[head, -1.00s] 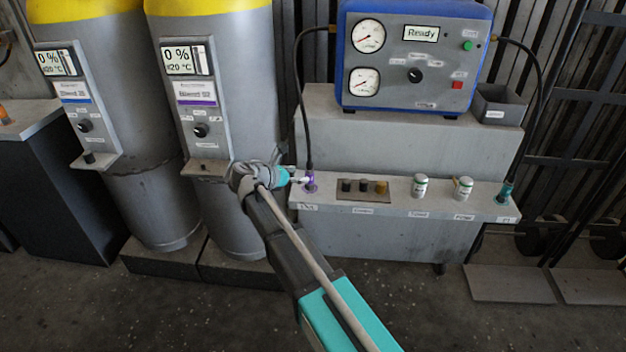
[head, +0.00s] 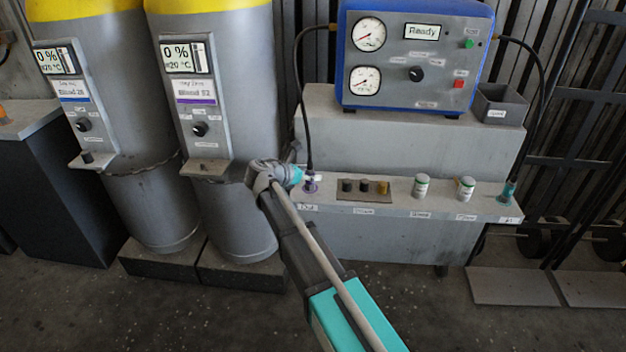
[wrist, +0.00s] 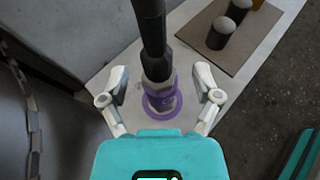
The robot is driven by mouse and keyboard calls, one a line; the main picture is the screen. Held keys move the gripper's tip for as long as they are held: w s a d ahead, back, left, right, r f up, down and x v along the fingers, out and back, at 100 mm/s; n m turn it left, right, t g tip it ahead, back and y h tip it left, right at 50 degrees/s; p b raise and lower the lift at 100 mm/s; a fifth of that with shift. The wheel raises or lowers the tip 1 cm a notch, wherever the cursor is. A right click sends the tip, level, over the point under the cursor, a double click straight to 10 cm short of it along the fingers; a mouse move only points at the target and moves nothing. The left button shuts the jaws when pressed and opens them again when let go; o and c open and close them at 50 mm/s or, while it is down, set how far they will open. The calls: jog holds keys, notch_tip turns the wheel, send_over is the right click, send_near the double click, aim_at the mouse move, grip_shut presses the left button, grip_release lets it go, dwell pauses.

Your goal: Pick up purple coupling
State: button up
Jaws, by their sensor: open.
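The purple coupling (wrist: 162,98) stands upright at the left end of the grey bench shelf, with a black hose running up from its top. In the head view the coupling (head: 311,186) is partly covered by my gripper's end. My gripper (wrist: 160,90) is open, with one finger on each side of the coupling in the wrist view. No contact between the fingers and the coupling is visible. In the head view my gripper (head: 300,181) reaches the coupling from the left.
A dark plate (head: 352,196) with several knobs lies on the shelf (head: 400,206) right of the coupling. Two white canisters (head: 420,187) and a teal coupling (head: 508,191) stand further right. The blue-framed panel (head: 415,62) sits behind. Large grey cylinders (head: 215,120) stand at left.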

grip_shut()
dwell(0.3)
jog(key=shift+r, duration=0.15)
notch_tip(320, 180, up, 2)
jog(key=shift+p, duration=1.2)
jog(key=s+r+p, duration=1)
jog(key=s, duration=0.4)
jog(key=shift+a+r+p, duration=0.2)
jog(key=shift+r+p, duration=0.15)
